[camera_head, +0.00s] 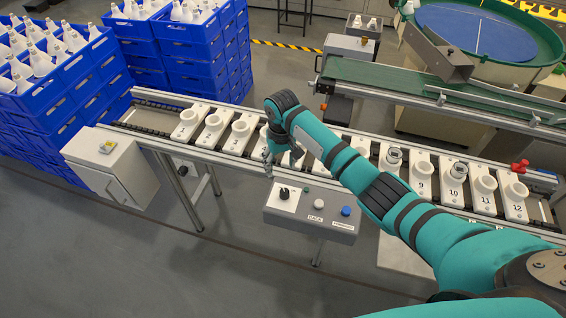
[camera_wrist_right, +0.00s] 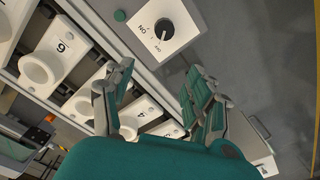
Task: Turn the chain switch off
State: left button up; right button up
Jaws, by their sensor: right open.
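The chain switch (camera_head: 284,193) is a black rotary knob on a white plate at the left end of a grey control box (camera_head: 312,225). In the right wrist view the knob (camera_wrist_right: 164,30) shows at the top, with ON lettering beside it; its exact setting is hard to read. My right gripper (camera_head: 283,162) is open and empty, just behind and above the switch in the head view. In the right wrist view its two fingers (camera_wrist_right: 160,98) are spread apart, with the knob beyond them and not between them. My left gripper is not in view.
The box also carries a white button (camera_head: 318,204) and a blue button (camera_head: 346,211). Behind it runs a conveyor with numbered white socket carriers (camera_head: 214,128); my right arm crosses over it. Blue crates (camera_head: 75,85) stand at left. The floor in front is free.

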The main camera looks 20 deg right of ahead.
jog(key=s+r, duration=0.4)
jog(key=s, duration=0.1)
jog(key=s+a+f+n+t+y, duration=0.15)
jog(key=s+f, duration=0.25)
jog(key=s, duration=0.4)
jog(key=s+a+f+n, duration=0.1)
jog(key=s+a+f, duration=0.1)
jog(key=s+f, duration=0.4)
jog(key=s+d+r+t+h, duration=0.1)
jog(key=s+d+r, duration=0.25)
jog(key=s, duration=0.55)
jog(key=s+d+r+t+h, duration=0.1)
jog(key=s+d+r, duration=0.25)
jog(key=s, duration=0.55)
notch_tip(320, 180, down, 29)
jog(key=s+g+b, duration=0.1)
jog(key=b, duration=0.2)
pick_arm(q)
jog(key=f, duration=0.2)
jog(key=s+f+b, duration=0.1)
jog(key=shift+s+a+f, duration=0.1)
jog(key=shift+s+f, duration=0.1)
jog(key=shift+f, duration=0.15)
pick_arm(e)
jog(key=s+d+f+g, duration=0.1)
jog(key=s+d+f, duration=0.1)
jog(key=s+f, duration=1.4)
jog(key=shift+s+d+f, duration=0.2)
jog(key=shift+s, duration=0.05)
